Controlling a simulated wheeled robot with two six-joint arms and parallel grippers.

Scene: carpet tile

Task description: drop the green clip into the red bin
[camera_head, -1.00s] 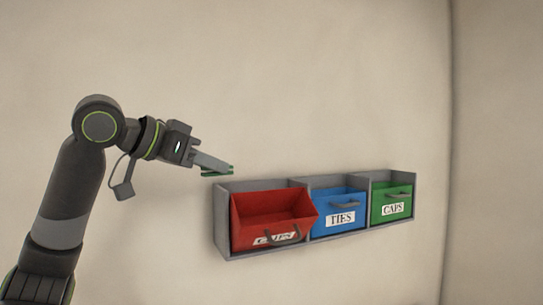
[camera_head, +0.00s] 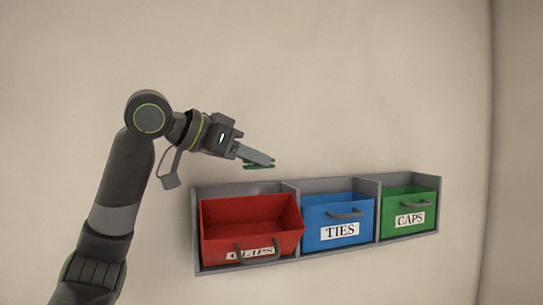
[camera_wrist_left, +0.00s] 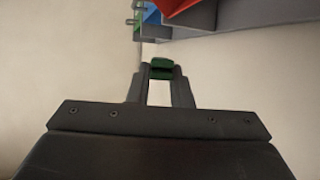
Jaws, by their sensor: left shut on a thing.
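The green clip (camera_head: 259,166) is held at the tips of my left gripper (camera_head: 264,161), which is shut on it. The clip also shows between the fingertips in the left wrist view (camera_wrist_left: 161,68). The red bin (camera_head: 251,222) is tilted open in the left compartment of a grey wall rack, with its inside visible and a partly hidden label on its front. In the head view the clip and gripper appear just above the red bin's upper edge. In the left wrist view part of the red bin (camera_wrist_left: 183,8) shows at the top. My right gripper is not in view.
The grey rack (camera_head: 196,232) also holds a blue bin (camera_head: 318,211) labelled TIES and a green bin (camera_head: 400,202) labelled CAPS, both closed with grey handles. The beige wall (camera_head: 350,80) above the rack is clear.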

